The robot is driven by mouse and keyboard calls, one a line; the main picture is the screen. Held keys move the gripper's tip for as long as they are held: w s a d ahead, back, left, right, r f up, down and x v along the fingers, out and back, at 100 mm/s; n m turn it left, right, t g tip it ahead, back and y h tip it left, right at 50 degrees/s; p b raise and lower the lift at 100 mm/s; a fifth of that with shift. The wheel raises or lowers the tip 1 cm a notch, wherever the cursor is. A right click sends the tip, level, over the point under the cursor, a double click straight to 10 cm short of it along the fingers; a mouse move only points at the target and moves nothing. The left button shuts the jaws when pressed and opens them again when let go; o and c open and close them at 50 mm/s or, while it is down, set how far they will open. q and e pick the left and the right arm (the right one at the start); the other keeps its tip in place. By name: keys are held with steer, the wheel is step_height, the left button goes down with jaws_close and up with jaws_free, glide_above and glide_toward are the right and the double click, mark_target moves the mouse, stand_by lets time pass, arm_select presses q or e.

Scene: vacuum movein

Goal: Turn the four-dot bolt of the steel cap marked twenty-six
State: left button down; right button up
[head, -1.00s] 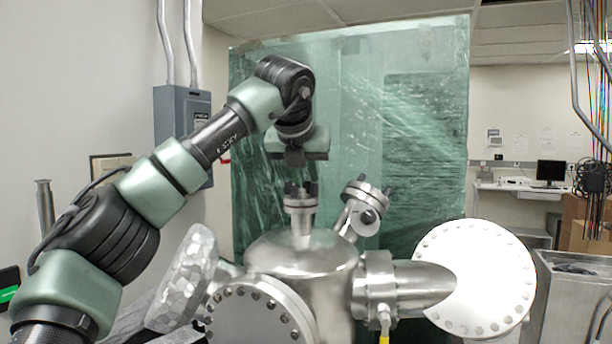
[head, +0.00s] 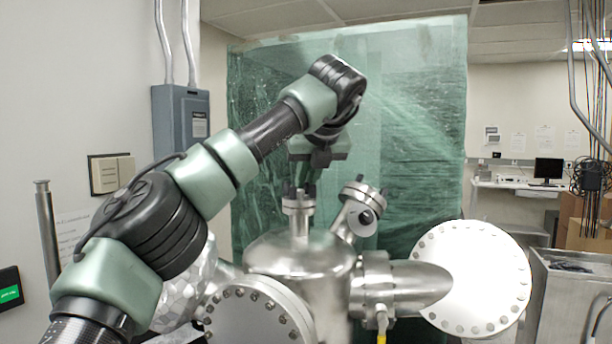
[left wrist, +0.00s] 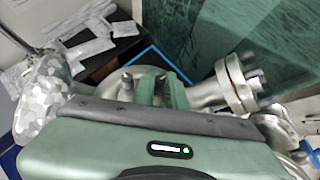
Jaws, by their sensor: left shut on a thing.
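The steel cap (head: 298,205) sits on the upright port on top of the steel chamber (head: 300,260), with dark bolts standing up from its rim. My left gripper (head: 307,183) points down over the right part of this cap. In the left wrist view its two green fingers (left wrist: 162,92) close around a bolt (left wrist: 161,83). Another bolt (left wrist: 127,80) stands free to the left of the fingers. The dot marks and the number on the cap are too small or hidden to read. My right gripper is not in view.
A tilted flanged port (head: 358,207) stands close right of the cap; it also shows in the left wrist view (left wrist: 237,88). A large white round flange (head: 475,278) is at right. A grey electrical box (head: 182,130) hangs on the left wall. Green plastic sheeting (head: 410,130) hangs behind.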

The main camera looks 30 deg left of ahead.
arm_select(q)
steer(key=c, duration=1.8)
jaws_free()
steer(key=shift+o, duration=0.4)
steer(key=shift+f, duration=0.1)
steer(key=shift+w+a, duration=0.1)
steer(key=b+v, duration=0.1)
steer(key=v, duration=0.6)
steer(key=shift+s+d+r, duration=0.25)
steer(key=shift+a, duration=0.1)
